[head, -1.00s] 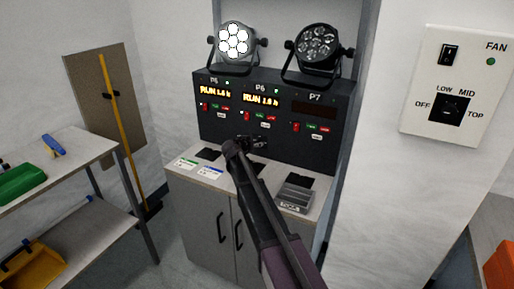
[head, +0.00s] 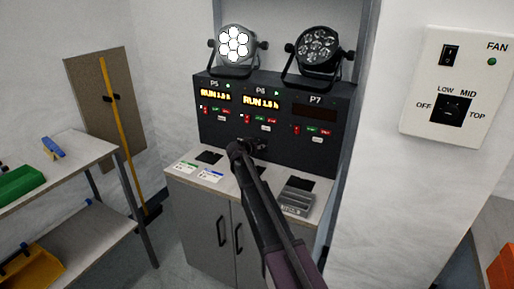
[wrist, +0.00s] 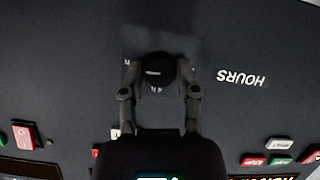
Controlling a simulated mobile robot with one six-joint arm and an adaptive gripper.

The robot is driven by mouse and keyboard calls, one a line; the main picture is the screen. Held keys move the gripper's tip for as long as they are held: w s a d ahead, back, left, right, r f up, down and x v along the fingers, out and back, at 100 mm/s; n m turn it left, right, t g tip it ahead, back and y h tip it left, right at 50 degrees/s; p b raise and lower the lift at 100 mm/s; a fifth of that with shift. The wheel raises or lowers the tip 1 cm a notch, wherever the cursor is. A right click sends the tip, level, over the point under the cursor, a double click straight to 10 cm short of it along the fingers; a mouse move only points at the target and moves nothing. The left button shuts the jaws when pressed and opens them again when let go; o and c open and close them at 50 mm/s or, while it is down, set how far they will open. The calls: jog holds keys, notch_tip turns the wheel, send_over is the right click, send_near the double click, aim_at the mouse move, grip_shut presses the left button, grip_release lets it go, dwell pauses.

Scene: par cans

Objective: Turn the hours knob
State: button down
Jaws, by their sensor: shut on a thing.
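The hours knob (wrist: 158,66) is a round black knob in the wrist view. The white label "HOURS" (wrist: 241,78) stands beside it, upside down in the picture. My gripper (wrist: 158,76) has its two fingers closed around the knob from both sides. In the head view my gripper (head: 257,147) is at the lower front of the black control panel (head: 222,132), below the P6 section. The P6 display (head: 262,103) is lit with what looks like "RUN 1.5 h". The knob is mostly hidden behind my gripper in the head view.
Two par cans stand on the panel: the left one (head: 234,43) is lit, the right one (head: 317,47) dark. The P7 display (head: 314,113) is dark. A counter edge (head: 250,196) lies below my arm. A fan control plate (head: 459,88) is on the right wall.

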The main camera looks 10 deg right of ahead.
jog(key=shift+w, duration=0.1)
dwell(0.3)
jog(key=n+g+h+b, duration=0.1)
jog(key=n, duration=0.2)
jog(key=shift+w+f+h, duration=0.1)
jog(key=shift+h, duration=0.3)
jog(key=n+h+b, duration=0.2)
jog(key=n, duration=0.1)
jog(key=shift+a+f+g, duration=0.1)
jog(key=shift+a+g, duration=0.05)
jog(key=shift+g, duration=0.15)
jog(key=n+h+b, duration=0.2)
jog(key=n+b, duration=0.1)
jog(key=n, duration=0.1)
jog(key=shift+f+n, duration=0.1)
jog(key=shift+n, duration=0.2)
jog(key=shift+n+h+b, duration=0.7)
jog(key=shift+n+b, duration=0.2)
jog(key=shift+n, duration=0.6)
jog(key=shift+w, duration=0.1)
jog(key=shift+c, duration=1.8)
grip_release()
jog(key=shift+a, duration=0.1)
